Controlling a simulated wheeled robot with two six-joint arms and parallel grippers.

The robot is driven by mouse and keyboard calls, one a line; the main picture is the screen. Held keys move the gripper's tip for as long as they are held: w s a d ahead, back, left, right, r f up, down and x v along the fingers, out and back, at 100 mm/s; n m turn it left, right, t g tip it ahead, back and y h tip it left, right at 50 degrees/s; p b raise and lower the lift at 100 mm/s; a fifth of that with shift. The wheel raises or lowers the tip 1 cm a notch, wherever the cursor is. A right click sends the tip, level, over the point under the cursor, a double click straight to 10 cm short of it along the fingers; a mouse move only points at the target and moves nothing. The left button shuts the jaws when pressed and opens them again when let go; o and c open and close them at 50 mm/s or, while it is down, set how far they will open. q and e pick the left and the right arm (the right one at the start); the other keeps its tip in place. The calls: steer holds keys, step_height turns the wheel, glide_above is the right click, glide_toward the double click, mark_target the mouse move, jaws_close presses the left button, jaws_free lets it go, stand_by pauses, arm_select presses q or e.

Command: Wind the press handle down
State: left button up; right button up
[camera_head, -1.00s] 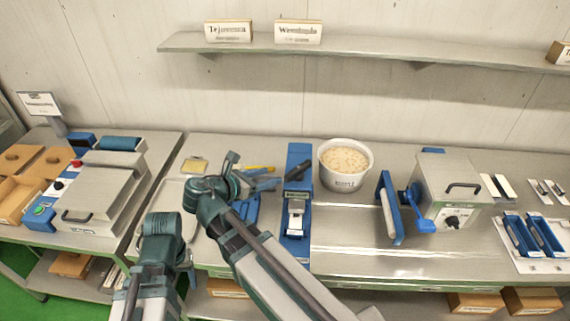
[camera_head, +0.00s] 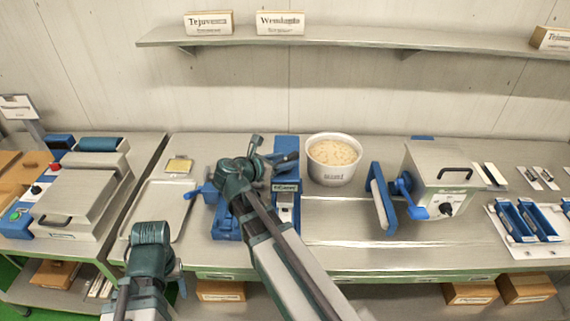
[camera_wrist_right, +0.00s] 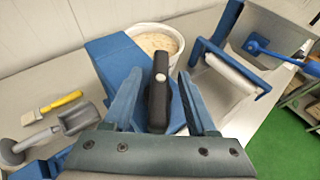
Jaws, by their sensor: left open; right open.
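The press (camera_head: 286,145) is a blue upright unit at mid-table, left of the white tub; it also shows in the right wrist view (camera_wrist_right: 110,60). A black handle (camera_wrist_right: 159,92) with a pale round spot rises from it in the right wrist view. My right gripper (camera_wrist_right: 156,80) is open, its blue jaws on either side of this handle with gaps visible. In the head view, my right gripper (camera_head: 283,160) is at the press, and my arm hides part of it. My left gripper (camera_head: 180,284) is low at the front left, mostly hidden by its arm.
A white tub (camera_head: 334,160) of pale mix stands right of the press. Further right is a machine (camera_head: 440,180) with a blue crank. A scoop (camera_wrist_right: 75,120) and yellow-handled brush (camera_wrist_right: 55,105) lie left of the press. Metal table shows bare before the tub.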

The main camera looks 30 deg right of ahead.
steer(key=shift+w+d+f, duration=0.1)
steer(key=shift+d, duration=0.25)
jaws_close()
